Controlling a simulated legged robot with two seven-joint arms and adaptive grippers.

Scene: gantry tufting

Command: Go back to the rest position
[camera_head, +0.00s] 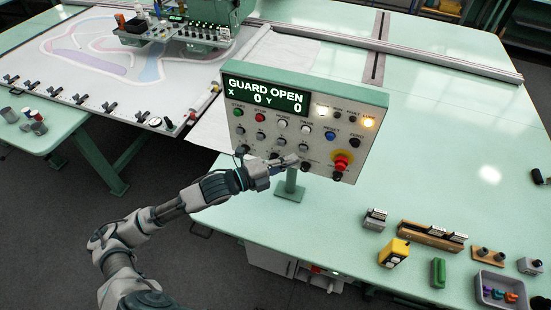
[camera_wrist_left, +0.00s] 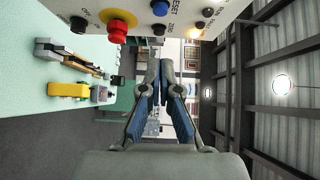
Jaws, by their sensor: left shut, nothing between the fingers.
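My left arm reaches in from the lower left in the head view. My left gripper (camera_head: 284,164) is in front of the lower part of the control panel (camera_head: 241,88), and its fingers are shut with nothing between them. I cannot tell whether it touches the panel. In the left wrist view the closed fingers (camera_wrist_left: 162,75) point ahead below the panel face (camera_wrist_left: 205,12). The panel display reads GUARD OPEN, X 0, Y 0. A red emergency button (camera_head: 341,161) on a yellow ring is right of the gripper. My right gripper is not in view.
The panel stands on a green post (camera_head: 290,187) on the pale green table (camera_head: 440,120). A yellow device (camera_head: 394,253), a green block (camera_head: 438,272) and a grey tray (camera_head: 500,276) lie at the right front. The tufting frame (camera_head: 110,60) is at the upper left.

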